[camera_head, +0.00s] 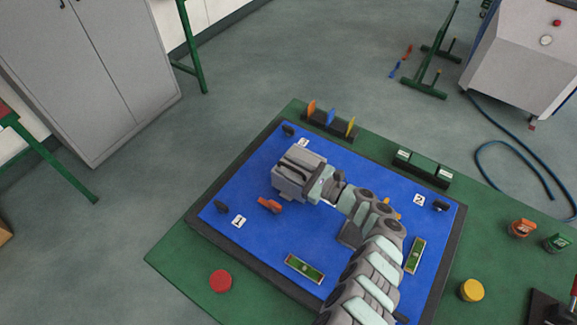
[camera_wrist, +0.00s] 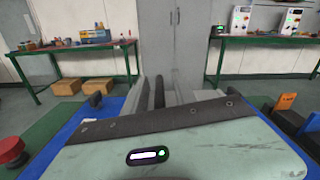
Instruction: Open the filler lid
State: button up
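My gripper (camera_head: 298,172) is a grey block at the end of my arm, above the upper left part of the blue panel (camera_head: 255,240). Its body also shows in the wrist view (camera_wrist: 165,95), pointing toward the grey cabinet. I cannot make out its fingertips or whether they are apart. I see nothing held. No filler lid can be clearly told apart; my arm and gripper hide part of the panel. An orange-red handle (camera_head: 269,205) sits on the panel just below and left of my gripper.
The panel lies on a green table (camera_head: 175,257). A red button (camera_head: 220,281) is at the near left, a yellow one (camera_head: 472,290) at the right. A rack with coloured tabs (camera_head: 328,124) and a dark green block (camera_head: 423,167) stand along the far edge. A grey cabinet (camera_head: 90,75) stands beyond.

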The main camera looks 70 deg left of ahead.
jog(key=shift+c, duration=0.5)
grip_shut()
dwell(0.8)
